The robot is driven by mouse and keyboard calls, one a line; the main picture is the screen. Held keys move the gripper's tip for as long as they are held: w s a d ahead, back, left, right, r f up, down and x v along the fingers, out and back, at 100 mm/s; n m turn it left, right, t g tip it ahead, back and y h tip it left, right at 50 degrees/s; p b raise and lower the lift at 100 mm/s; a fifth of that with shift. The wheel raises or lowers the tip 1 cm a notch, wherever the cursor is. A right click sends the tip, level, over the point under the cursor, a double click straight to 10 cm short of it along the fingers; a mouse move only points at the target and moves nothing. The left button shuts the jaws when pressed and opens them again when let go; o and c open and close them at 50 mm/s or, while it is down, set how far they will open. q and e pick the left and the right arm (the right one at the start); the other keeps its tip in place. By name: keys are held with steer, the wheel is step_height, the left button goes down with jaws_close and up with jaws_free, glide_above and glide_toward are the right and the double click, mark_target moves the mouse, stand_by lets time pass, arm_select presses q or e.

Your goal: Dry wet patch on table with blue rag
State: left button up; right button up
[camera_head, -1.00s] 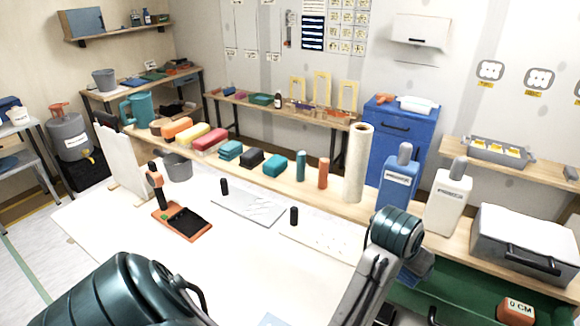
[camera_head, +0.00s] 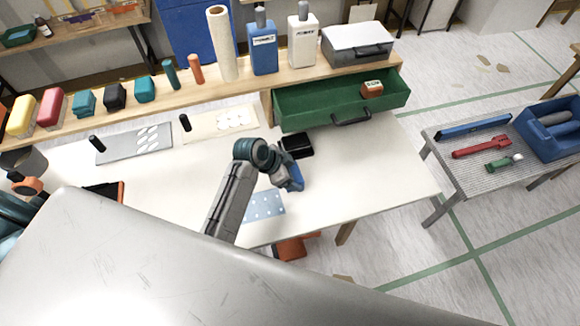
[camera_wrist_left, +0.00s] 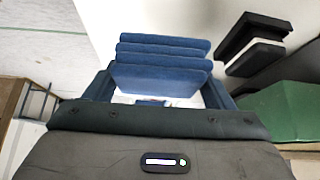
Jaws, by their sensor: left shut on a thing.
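My left gripper (camera_head: 290,178) is over the right part of the white table, with its arm coming up from below in the head view. It is shut on the blue rag (camera_head: 296,184), which shows in the left wrist view as several folded blue layers (camera_wrist_left: 160,62) between the fingers. A pale blue patch with white spots (camera_head: 264,206), seemingly the wet patch, lies at the table's front edge, just below and left of the rag. The arm partly covers it. Whether the rag touches the table is unclear. My right gripper is not in view.
A black block (camera_head: 297,145) lies on the white table (camera_head: 375,180) just behind the gripper. An open green drawer (camera_head: 330,103) juts out behind it, holding an orange-brown box (camera_head: 372,89). The table's right side is clear. A tool table (camera_head: 480,150) stands further right.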

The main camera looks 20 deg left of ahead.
arm_select(q)
steer(key=shift+s+d+f, duration=0.15)
steer(key=shift+s+f, duration=0.2)
steer(key=shift+s, duration=0.05)
steer(key=shift+s+f+m, duration=0.2)
steer(key=shift+f+m, duration=0.1)
steer(key=shift+r+p, duration=0.15)
steer(key=shift+p, duration=0.35)
steer(key=shift+f+b, duration=0.7)
steer(key=shift+f, duration=0.25)
step_height(320, 180, down, 4)
steer(key=shift+r+b, duration=0.1)
steer(key=shift+b, duration=1)
steer(key=shift+f, duration=0.5)
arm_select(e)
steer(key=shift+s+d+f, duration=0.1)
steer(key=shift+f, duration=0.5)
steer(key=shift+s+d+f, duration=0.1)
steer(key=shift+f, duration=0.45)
